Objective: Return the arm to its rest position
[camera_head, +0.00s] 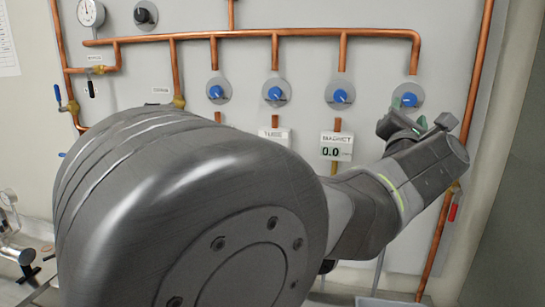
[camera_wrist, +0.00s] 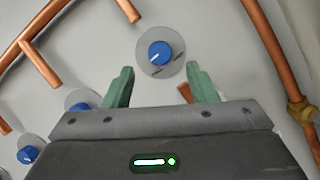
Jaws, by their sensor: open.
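My gripper (camera_wrist: 158,88) shows in the wrist view with its two green fingers spread apart and nothing between them. Just beyond the fingertips is a blue knob (camera_wrist: 160,54) on a round grey plate; the fingers look apart from it. In the head view my gripper (camera_head: 415,120) is partly hidden behind my own wrist, in front of the rightmost blue knob (camera_head: 409,100). My arm is stretched out to the right across the panel, and its large dark link fills the lower left of the head view.
A grey wall panel (camera_head: 250,60) carries copper pipes (camera_head: 250,34) and several blue knobs. A gauge (camera_head: 90,12) and black knob (camera_head: 145,14) are at upper left. A vertical copper pipe (camera_head: 477,75) runs close right of my gripper.

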